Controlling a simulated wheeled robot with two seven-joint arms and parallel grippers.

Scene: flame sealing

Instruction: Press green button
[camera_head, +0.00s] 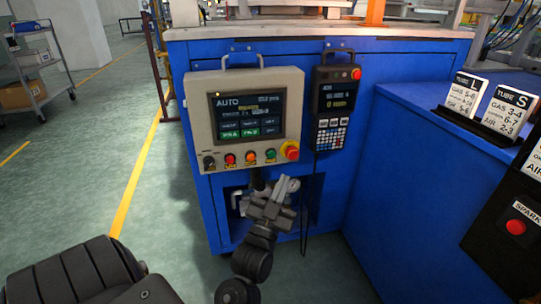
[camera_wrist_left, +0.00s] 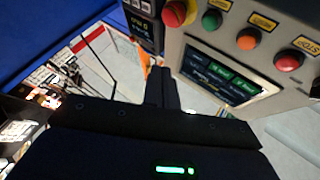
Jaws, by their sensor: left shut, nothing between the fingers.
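The green button (camera_head: 270,153) sits in the lower row of a beige control panel (camera_head: 290,90), between an orange button (camera_head: 251,156) and a large red knob on yellow (camera_head: 291,150). My left gripper (camera_head: 258,179) is shut and empty, just below the panel's lower edge and slightly left of the green button in the head view. In the left wrist view the green button (camera_wrist_left: 211,20) is at the top, and the shut fingers (camera_wrist_left: 162,84) are below it in the picture, apart from it. My right gripper is not in view.
A red button (camera_head: 230,158) and a black knob (camera_head: 209,162) are farther left on the panel. A dark handheld keypad (camera_head: 334,100) hangs to the right on the blue cabinet. A red spark button (camera_head: 516,227) is at the far right. Open floor lies left.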

